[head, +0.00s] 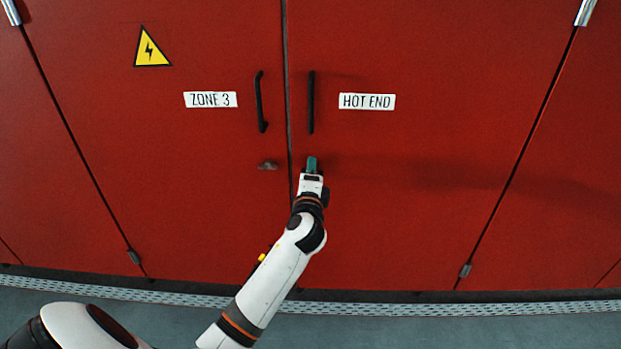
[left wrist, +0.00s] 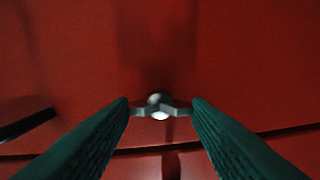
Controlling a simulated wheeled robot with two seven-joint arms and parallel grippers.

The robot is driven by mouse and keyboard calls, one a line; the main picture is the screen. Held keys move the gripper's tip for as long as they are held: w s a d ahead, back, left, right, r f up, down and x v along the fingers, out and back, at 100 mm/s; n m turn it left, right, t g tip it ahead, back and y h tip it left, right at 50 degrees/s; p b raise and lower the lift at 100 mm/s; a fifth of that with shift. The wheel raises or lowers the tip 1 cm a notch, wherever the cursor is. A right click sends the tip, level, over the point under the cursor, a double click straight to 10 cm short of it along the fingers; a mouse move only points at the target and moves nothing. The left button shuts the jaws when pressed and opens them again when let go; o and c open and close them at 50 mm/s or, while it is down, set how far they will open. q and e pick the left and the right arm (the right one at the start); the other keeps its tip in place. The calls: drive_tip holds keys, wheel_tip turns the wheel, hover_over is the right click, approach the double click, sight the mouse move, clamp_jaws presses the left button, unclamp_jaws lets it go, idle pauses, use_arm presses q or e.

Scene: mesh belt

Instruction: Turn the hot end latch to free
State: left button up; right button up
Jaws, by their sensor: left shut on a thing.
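The red hot end door (head: 420,200) carries a white "HOT END" label (head: 367,101) and a black vertical handle (head: 311,102). My left gripper (head: 312,164) is at the door below this handle, just right of the door seam. In the left wrist view the small grey metal hot end latch (left wrist: 159,104) has two wings and a bright round middle. Its wings run roughly parallel to the seam. The left fingers (left wrist: 161,105) are shut on it, one tip at each wing end. In the head view the gripper hides the latch. My right gripper is out of view.
The "ZONE 3" door (head: 200,180) at left has its own black handle (head: 261,102) and a small grey latch (head: 268,165) close to my left gripper. Both doors look closed. A perforated strip (head: 400,309) runs along the floor below.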

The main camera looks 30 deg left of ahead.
use_arm(q)
drive_tip(key=shift+n, duration=0.7)
drive_tip(key=o, duration=1)
drive_tip(key=b+v, duration=0.2)
drive_tip(key=v, duration=1)
